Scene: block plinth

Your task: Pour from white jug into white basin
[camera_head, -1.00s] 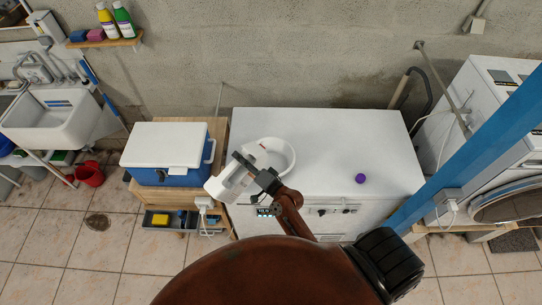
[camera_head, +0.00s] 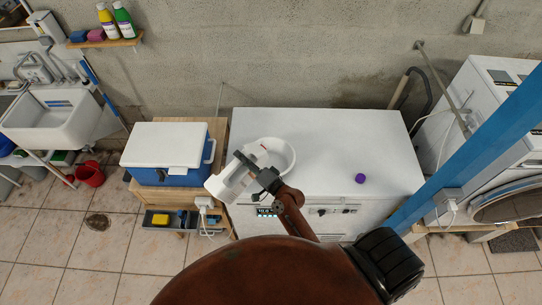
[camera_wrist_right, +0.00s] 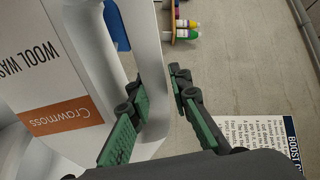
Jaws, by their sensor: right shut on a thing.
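The white jug (camera_head: 226,185) is tilted in the head view, at the front left edge of the white chest top. In the right wrist view it fills the left side, with a "Wool wash" label and an orange "Crawmoss" band (camera_wrist_right: 60,115). My right gripper (camera_head: 250,168) is shut on its handle (camera_wrist_right: 152,65); the green-padded fingers (camera_wrist_right: 158,100) lie on either side of it. The white basin (camera_head: 286,153) stands on the chest just behind and right of the jug, partly hidden by the gripper. No stream is visible. My left gripper is out of view.
The white chest (camera_head: 340,140) has free room right of the basin, with a purple ball (camera_head: 360,178) on it. A blue cooler with white lid (camera_head: 165,145) stands left. A blue post (camera_head: 470,150) rises at right.

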